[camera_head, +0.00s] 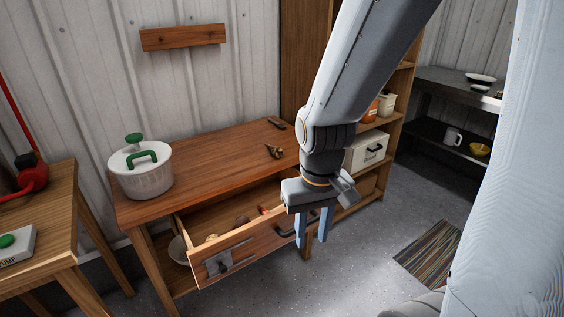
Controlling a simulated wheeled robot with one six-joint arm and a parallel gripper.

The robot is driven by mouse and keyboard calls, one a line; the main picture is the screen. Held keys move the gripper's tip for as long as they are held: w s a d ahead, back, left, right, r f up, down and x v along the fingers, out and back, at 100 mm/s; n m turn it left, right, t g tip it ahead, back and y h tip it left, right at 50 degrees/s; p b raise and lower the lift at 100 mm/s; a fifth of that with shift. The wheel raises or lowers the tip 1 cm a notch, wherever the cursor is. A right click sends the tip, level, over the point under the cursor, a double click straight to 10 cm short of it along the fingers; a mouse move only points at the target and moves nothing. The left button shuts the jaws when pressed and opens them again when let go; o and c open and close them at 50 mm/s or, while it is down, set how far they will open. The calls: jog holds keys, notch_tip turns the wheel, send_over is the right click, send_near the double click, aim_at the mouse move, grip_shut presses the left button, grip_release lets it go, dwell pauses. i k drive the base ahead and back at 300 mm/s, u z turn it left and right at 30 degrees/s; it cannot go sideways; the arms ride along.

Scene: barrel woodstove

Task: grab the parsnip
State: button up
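I cannot pick out a parsnip for certain. A small brownish, tapered object (273,152) lies on the wooden table (215,170), near its right end; it is too small to name surely. The open drawer (245,255) below holds several small items, among them an orange-red one (263,210) and a dark round one (242,220), partly hidden by the drawer front. My gripper (312,243) points down at the drawer's right front corner. Its two blue fingers are apart with nothing seen between them.
A lidded pot (141,173) with green handles stands at the table's left. A dark small object (277,123) lies at the back edge. Shelves (372,135) stand behind my arm. A striped rug (430,254) lies on the open floor at right.

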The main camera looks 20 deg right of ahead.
aim_at(277, 153)
jog(key=z, duration=0.4)
jog(key=i, duration=1)
jog(key=u, duration=0.4)
